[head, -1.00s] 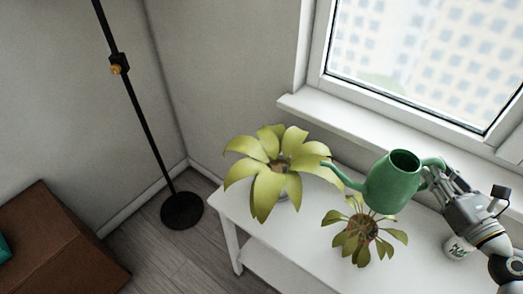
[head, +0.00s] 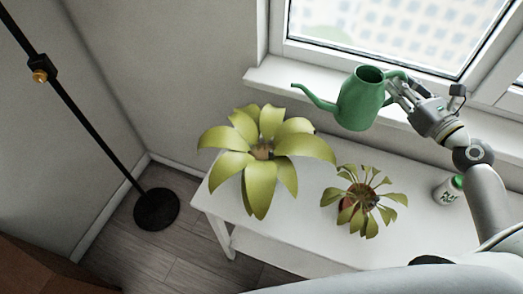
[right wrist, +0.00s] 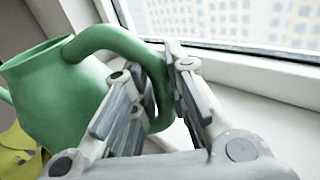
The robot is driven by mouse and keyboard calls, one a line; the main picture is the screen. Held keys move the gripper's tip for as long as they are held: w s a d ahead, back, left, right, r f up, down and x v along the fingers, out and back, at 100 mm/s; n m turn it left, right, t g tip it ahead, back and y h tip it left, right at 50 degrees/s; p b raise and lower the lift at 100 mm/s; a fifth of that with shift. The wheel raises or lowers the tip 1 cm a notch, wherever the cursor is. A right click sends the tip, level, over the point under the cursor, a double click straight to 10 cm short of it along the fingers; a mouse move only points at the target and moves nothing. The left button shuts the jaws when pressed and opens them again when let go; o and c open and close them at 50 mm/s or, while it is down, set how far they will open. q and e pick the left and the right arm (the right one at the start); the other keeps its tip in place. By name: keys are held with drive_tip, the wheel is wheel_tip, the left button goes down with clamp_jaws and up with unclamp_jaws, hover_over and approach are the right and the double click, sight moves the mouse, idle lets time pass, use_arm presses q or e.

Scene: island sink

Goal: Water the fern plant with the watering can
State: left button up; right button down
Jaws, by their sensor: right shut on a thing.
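The green watering can (head: 357,104) is held in the air by my right gripper (head: 396,90), which is shut on its handle. The can looks close to upright, with its spout pointing left in the head view. The right wrist view shows the can's body (right wrist: 50,95) and the handle between the fingers (right wrist: 155,85). A large broad-leaved plant (head: 262,155) stands on the white table, below and left of the spout. A smaller plant (head: 360,200) stands to its right, below the can. I cannot tell for sure which plant is the fern. My left gripper is not in view.
The white table (head: 300,225) stands under the windowsill (head: 290,88). A small white container with a green top (head: 447,192) is on the table at the right. A black floor lamp (head: 155,208) stands at the left.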

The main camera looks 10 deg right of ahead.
drive_tip(key=shift+a+r+n, duration=0.25)
drive_tip(key=shift+a+n, duration=0.15)
drive_tip(key=shift+n, duration=0.1)
drive_tip(key=shift+a+r+n+p, duration=0.35)
drive_tip(key=shift+n+p, duration=0.15)
drive_tip(key=shift+p, duration=0.1)
drive_tip(key=shift+a+r+p, duration=0.25)
drive_tip(key=shift+r+p, duration=0.15)
drive_tip(key=shift+p, duration=0.25)
drive_tip(key=shift+a+r+n+g+p, duration=0.45)
drive_tip(key=shift+a+n+p, duration=0.4)
drive_tip(key=shift+p, duration=0.35)
drive_tip(key=shift+a+f+n, duration=0.15)
drive_tip(key=shift+a+n, duration=0.1)
drive_tip(key=shift+a+h+p, duration=0.2)
drive_tip(key=shift+h+p, duration=0.1)
drive_tip(key=shift+p, duration=0.05)
drive_tip(key=shift+w+d+f, duration=0.1)
